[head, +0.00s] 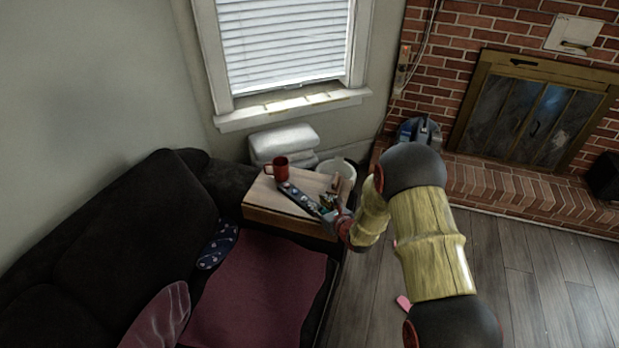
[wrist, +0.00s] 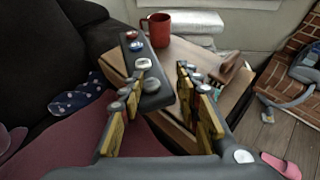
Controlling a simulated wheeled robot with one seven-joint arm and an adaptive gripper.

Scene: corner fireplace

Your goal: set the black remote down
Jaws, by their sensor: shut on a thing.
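The black remote (head: 299,198) is long and dark with several round buttons. In the wrist view the remote (wrist: 152,92) runs forward from between the fingers, its far end pointing toward the red mug. My gripper (head: 331,208) is shut on its near end; the fingers also show in the wrist view (wrist: 164,72). The remote is over the small wooden side table (head: 262,196), which also shows in the wrist view (wrist: 190,52). I cannot tell whether the remote touches the tabletop. The fingers hide part of its near end.
A red mug (head: 280,169) stands at the table's back left. Small items (wrist: 228,70) lie at its right side. A dark sofa (head: 110,235) with a maroon blanket (head: 255,290) is at the left. A white bin (head: 335,167) stands behind. A pink slipper (wrist: 281,165) is on the floor.

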